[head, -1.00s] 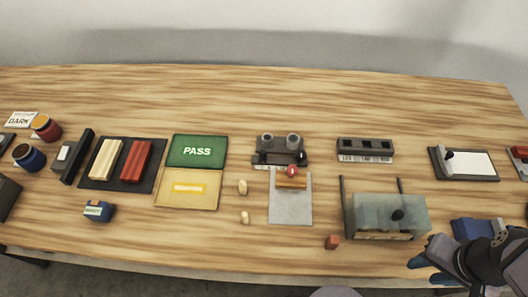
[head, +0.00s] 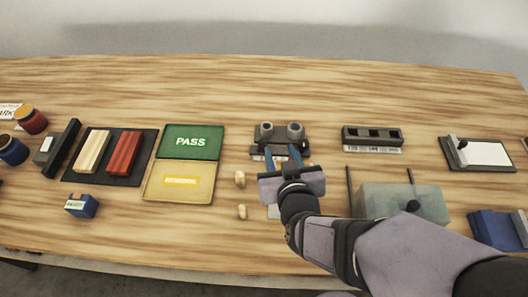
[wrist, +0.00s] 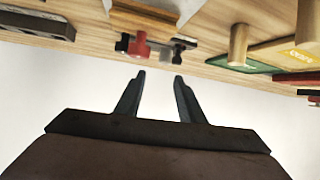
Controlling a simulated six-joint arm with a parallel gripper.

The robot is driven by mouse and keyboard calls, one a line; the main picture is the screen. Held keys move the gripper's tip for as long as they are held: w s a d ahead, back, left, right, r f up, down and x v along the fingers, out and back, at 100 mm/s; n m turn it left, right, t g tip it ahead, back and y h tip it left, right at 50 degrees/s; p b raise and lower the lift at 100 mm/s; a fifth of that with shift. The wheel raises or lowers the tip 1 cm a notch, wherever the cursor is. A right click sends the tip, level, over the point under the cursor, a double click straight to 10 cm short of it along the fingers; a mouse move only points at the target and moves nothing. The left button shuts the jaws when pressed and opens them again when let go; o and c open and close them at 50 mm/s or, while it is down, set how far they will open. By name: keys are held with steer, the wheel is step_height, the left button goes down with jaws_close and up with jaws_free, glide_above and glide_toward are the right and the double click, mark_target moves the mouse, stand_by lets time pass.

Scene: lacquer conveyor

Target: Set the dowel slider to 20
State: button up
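My gripper (head: 282,153) is in front of a dark unit (head: 265,133) with two grey cylinders on top and a pale label strip along its front. Its two fingers stand apart with nothing between them, also in the wrist view (wrist: 157,80). In the wrist view a red part (wrist: 138,43) and a dark knob (wrist: 184,43) lie beyond the fingertips, apart from them. I cannot tell for sure which part is the dowel slider, and no 20 mark is legible. My gripper and arm hide most of the grey plate below the unit.
Two small wooden pegs (head: 240,179) stand left of my arm. Further left are a green PASS panel (head: 190,142) and a yellow panel (head: 180,181). A slotted dark block (head: 372,134) and a translucent box (head: 430,199) are on the right. The table's back is clear.

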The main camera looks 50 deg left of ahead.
mark_target(262, 142)
steer(key=s, duration=0.1)
steer(key=a+f, duration=0.1)
steer(key=s+y+b, duration=0.1)
steer(key=shift+s+a+f, duration=0.25)
steer(key=shift+s+f, duration=0.1)
steer(key=shift+p+x, duration=0.4)
steer(key=shift+x, duration=3.25)
